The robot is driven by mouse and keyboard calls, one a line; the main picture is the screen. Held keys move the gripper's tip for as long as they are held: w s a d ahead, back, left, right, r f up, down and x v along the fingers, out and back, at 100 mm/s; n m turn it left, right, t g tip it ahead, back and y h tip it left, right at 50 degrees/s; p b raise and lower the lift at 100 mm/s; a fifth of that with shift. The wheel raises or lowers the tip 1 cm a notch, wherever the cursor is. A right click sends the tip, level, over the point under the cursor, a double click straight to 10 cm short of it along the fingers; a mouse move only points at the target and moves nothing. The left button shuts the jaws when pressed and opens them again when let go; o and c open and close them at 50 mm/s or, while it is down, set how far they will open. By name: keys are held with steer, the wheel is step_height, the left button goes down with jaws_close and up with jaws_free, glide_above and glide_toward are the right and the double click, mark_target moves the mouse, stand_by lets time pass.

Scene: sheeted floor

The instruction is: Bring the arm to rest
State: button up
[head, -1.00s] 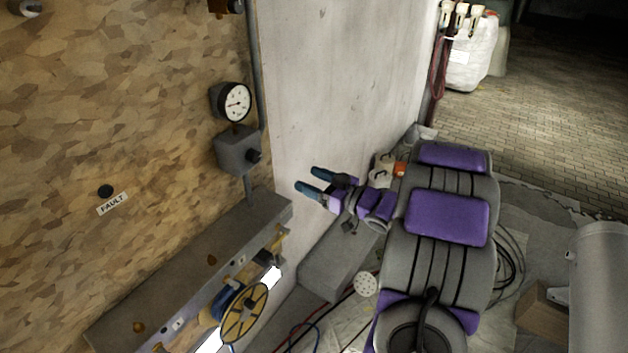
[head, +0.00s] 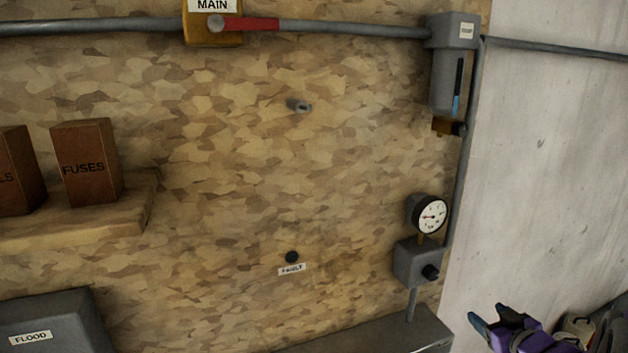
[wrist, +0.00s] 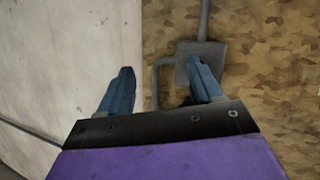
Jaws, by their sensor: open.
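My gripper (head: 490,318) shows at the lower right of the head view, with blue fingertips and a purple body partly cut off by the bottom edge. In the wrist view its two blue fingers (wrist: 162,90) are spread apart with nothing between them. It is open and empty. It is in front of the pale wall, right of the grey valve box and pressure gauge in the head view. Most of my arm is out of the head view.
A particle-board wall carries a pressure gauge (head: 431,215), a grey box with a dark knob (head: 417,262), a MAIN switch with a red lever (head: 250,24) and a FAULT button (head: 291,257). A shelf (head: 90,232) holds brown boxes. A grey ledge (head: 385,338) runs below.

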steer(key=s+a+m+g, duration=0.1)
steer(key=s+a+g, duration=0.4)
steer(key=s+a, duration=0.4)
steer(key=s+a+f+m+g+b, duration=0.1)
steer(key=s+a+g, duration=0.4)
steer(key=s+a, duration=0.4)
steer(key=s+a+f+g+b, duration=0.1)
steer(key=s+a+g, duration=0.5)
steer(key=s, duration=1.3)
steer(key=a, duration=0.3)
steer(key=shift+a+f+m, duration=0.15)
steer(key=shift+m, duration=0.25)
